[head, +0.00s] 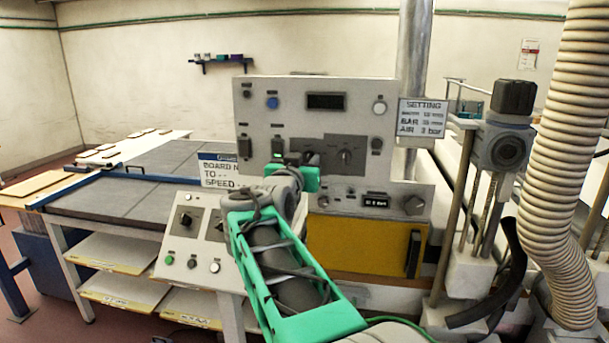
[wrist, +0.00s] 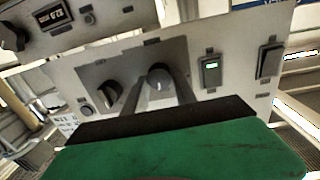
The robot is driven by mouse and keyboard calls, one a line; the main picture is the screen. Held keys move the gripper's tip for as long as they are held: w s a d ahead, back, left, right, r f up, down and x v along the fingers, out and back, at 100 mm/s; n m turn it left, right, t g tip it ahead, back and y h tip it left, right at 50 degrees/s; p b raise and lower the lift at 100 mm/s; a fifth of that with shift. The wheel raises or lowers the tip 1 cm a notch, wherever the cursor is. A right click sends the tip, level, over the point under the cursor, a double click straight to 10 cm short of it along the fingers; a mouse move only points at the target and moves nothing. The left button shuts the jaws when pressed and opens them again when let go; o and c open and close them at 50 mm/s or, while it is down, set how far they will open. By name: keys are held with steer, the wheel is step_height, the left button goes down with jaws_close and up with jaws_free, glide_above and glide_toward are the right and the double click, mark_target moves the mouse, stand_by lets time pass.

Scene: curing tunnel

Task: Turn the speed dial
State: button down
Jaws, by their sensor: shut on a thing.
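The grey control panel (head: 250,110) faces me in the head view. My gripper (head: 310,160) reaches its lower middle from the front. The dial labels are too small to read, so I cannot tell which is the speed dial. The gripped dial's pointer and scale are mostly hidden.
A lit green switch (head: 278,147) is close beside my gripper. A lower unit (head: 335,200) with a small display is below the panel. A sloped button box (head: 190,235) stands at left. A setting sign (head: 422,117) and ribbed hose (head: 565,150) are at right.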

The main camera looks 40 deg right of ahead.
steer(key=m+b, duration=0.5)
steer(key=b, duration=0.2)
steer(key=m+b, duration=0.5)
steer(key=b, duration=0.2)
steer(key=shift+s+d+f+y, duration=0.1)
steer(key=shift+s+f+y, duration=0.05)
steer(key=shift+y, duration=0.25)
steer(key=shift+m+b, duration=0.55)
steer(key=shift+m, duration=0.05)
steer(key=c, duration=1)
jaws_free()
